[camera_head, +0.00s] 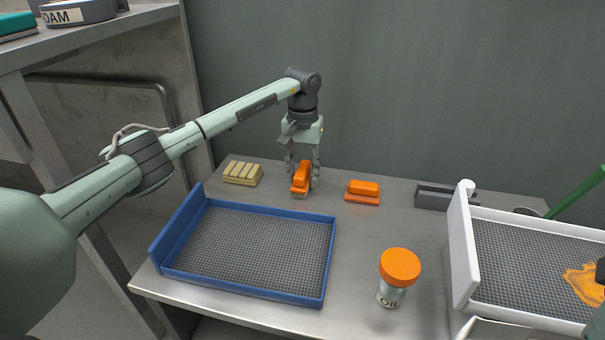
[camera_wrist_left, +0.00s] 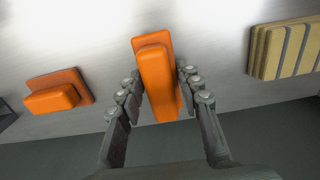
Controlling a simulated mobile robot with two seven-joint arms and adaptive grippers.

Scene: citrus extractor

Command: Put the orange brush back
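An orange brush (camera_head: 301,174) with a pale underside stands at the back of the metal table, between the fingers of my left gripper (camera_head: 303,178). In the left wrist view, the brush (camera_wrist_left: 157,75) runs lengthwise between the two fingertips (camera_wrist_left: 158,76). The fingertips are very close to its sides; I cannot tell whether they press on it or whether it is clear of the table. A second orange block-shaped tool (camera_head: 362,191) lies to its right and also shows in the left wrist view (camera_wrist_left: 58,92). My right gripper is not recognisable in these views.
A tan ridged block (camera_head: 242,173) lies left of the brush. A blue-rimmed mesh tray (camera_head: 327,262) fills the front left. An orange-lidded jar (camera_head: 398,275) stands centre front. A grey holder (camera_head: 433,197) and a white-walled mesh bin (camera_head: 462,250) with an orange smear are right.

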